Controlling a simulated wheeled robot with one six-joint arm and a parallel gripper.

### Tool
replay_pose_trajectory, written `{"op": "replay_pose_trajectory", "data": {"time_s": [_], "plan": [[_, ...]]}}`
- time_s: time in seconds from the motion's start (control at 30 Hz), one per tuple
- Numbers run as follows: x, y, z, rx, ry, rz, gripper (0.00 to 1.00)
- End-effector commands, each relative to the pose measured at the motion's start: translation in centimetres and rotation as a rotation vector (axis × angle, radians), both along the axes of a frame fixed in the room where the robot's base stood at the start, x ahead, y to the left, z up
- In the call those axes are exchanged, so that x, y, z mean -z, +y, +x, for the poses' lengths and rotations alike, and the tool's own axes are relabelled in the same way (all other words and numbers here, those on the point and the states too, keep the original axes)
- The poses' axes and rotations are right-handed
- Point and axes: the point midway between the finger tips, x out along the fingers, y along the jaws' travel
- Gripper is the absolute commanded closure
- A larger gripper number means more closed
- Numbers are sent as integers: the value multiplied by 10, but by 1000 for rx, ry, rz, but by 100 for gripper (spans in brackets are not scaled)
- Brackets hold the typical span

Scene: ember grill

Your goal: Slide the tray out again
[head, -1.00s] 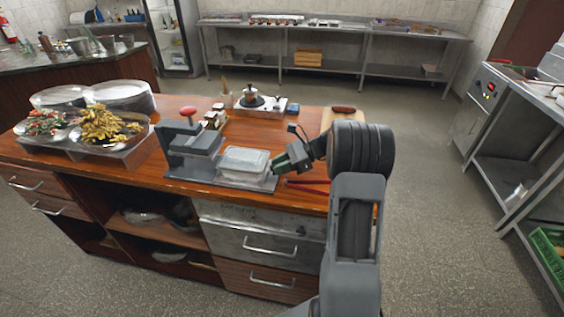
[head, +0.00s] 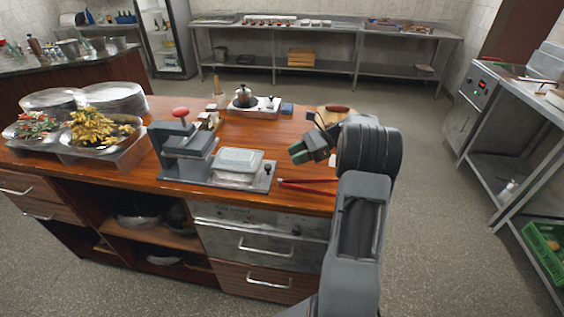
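A clear plastic tray (head: 240,160) with a pale top sits on the flat base plate of a grey press-like machine (head: 185,158) with a red knob on top. The tray is to the right of the upright press head, out in the open. A small upright knob or handle (head: 268,169) stands at the plate's right end. My gripper (head: 299,153), dark with green fingers, is above the counter, to the right of the plate and apart from tray and handle. It holds nothing that I can see; the gap between its fingers is too small to tell.
A red rod-like item (head: 305,185) lies on the wooden counter (head: 285,135) below my gripper. A round board (head: 335,114) lies behind it. Left of the machine are metal pans of food (head: 100,130). A small pot (head: 243,96) stands on a burner behind.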

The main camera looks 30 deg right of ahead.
Motion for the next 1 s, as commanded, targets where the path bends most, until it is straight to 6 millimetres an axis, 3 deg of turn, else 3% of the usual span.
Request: {"op": "replay_pose_trajectory", "data": {"time_s": [0.2, 0.4, 1.0], "plan": [[-14, -34, -8, 3, -1, -1, 63], [-21, -50, -12, 0, 0, 0, 63], [-23, -54, -13, -1, 0, 1, 63]]}}
